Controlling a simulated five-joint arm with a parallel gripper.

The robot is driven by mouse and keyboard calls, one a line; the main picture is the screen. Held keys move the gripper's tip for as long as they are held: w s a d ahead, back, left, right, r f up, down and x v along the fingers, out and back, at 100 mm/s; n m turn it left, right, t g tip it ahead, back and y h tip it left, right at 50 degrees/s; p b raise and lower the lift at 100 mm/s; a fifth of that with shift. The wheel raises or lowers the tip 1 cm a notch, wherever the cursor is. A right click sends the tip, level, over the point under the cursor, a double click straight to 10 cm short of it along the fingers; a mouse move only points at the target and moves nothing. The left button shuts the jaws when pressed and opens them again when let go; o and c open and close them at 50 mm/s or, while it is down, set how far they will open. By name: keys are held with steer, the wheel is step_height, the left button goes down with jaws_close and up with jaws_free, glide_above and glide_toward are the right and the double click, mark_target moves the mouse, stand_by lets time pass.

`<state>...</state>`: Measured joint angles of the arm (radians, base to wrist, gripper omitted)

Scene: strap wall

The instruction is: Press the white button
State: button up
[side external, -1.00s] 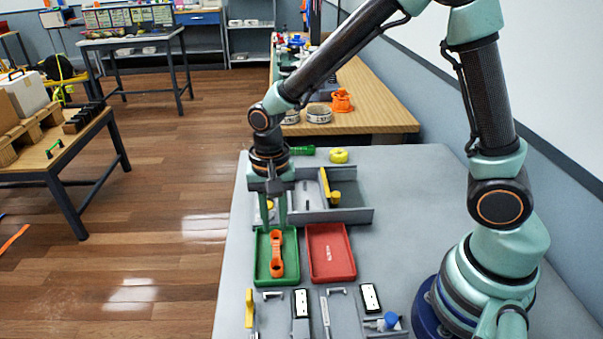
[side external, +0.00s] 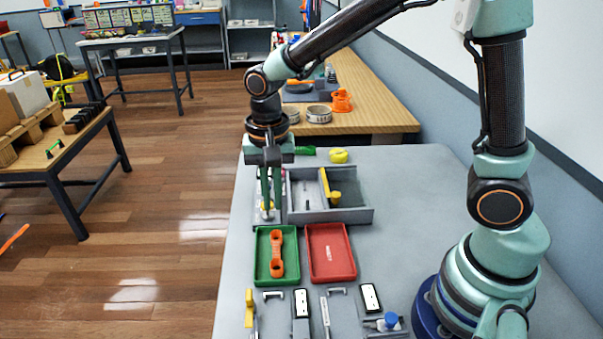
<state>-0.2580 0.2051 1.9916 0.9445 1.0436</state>
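My gripper (side external: 271,204) points straight down over a small grey panel (side external: 259,216) at the left edge of the grey table. Its two green fingers show a narrow gap between them, with nothing seen in it. A small yellow part and pale bits of the panel show around the fingertips. I cannot make out a white button for certain; the fingers cover part of the panel. I cannot tell whether the fingertips touch it.
A grey divided tray (side external: 360,216) with a yellow-handled part stands just right of the fingers. In front are a green tray (side external: 262,272) holding an orange piece (side external: 277,255), and a red tray (side external: 331,253). Several switch-like fixtures line the near edge. A yellow ring (side external: 339,155) lies behind.

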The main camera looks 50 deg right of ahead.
jaws_close()
